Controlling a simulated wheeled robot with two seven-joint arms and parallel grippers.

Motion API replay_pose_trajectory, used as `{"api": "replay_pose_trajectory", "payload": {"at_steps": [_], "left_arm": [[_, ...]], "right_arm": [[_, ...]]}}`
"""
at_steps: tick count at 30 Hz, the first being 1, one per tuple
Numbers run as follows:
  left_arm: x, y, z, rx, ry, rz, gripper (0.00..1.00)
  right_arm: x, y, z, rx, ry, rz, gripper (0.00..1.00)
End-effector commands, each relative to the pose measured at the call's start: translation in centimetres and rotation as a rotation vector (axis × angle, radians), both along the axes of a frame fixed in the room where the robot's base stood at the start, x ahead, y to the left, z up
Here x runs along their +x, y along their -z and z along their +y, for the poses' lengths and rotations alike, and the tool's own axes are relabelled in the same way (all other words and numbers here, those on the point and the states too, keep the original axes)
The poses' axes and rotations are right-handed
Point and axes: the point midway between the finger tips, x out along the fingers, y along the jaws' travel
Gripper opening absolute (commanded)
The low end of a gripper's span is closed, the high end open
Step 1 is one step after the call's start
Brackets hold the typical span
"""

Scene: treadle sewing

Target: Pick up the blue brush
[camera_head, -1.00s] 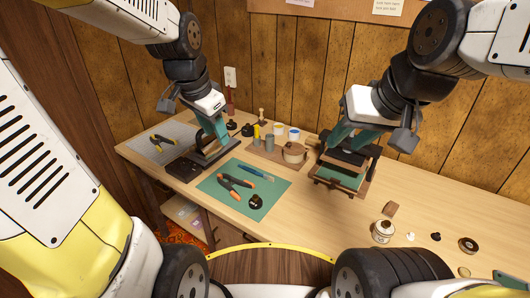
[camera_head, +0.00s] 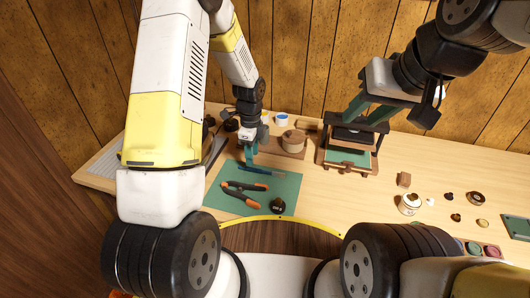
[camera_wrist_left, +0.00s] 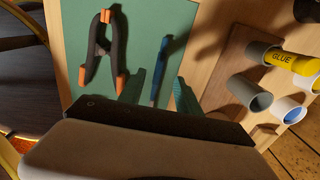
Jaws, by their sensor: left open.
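The blue brush (camera_head: 264,172) lies on the green cutting mat (camera_head: 287,190) in the head view. In the left wrist view the brush (camera_wrist_left: 163,60) runs lengthwise between my left fingers, its lower end partly hidden by the gripper body. My left gripper (camera_head: 250,157) is open, pointing down over the brush's left end. Its two teal fingertips (camera_wrist_left: 159,84) stand on either side of the brush, with gaps showing. I cannot tell how high they are above the mat. My right gripper (camera_head: 368,111) is open and empty above the wooden press frame.
An orange-and-black clamp (camera_head: 240,193) lies beside the brush on the mat, with a small black round object (camera_head: 278,206) in front. A yellow glue bottle (camera_wrist_left: 292,62) shows in the left wrist view. A white tin (camera_head: 409,204) stands at right.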

Motion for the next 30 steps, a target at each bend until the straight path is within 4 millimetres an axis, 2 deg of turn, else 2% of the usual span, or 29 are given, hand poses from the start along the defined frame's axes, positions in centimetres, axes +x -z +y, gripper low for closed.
{"api": "replay_pose_trajectory", "payload": {"at_steps": [12,20,21,27,30], "left_arm": [[-0.2,5.4,-0.4,0.000,-0.002,0.002,0.40],[-0.1,5.8,-0.4,0.000,-0.002,-0.001,0.40],[-0.1,5.8,-0.4,0.000,-0.002,-0.001,0.38],[-0.1,5.7,-0.4,0.000,-0.003,-0.001,0.00],[-0.1,5.7,-0.4,0.000,-0.003,-0.001,0.00]], "right_arm": [[0.0,0.0,0.0,0.000,0.000,0.000,0.36],[0.0,0.0,0.0,0.000,0.000,0.000,0.36],[0.0,0.0,0.0,0.000,0.000,0.000,0.36],[0.0,0.0,0.0,0.000,0.000,0.000,0.36],[0.0,0.0,0.0,0.000,0.000,0.000,0.36]]}}
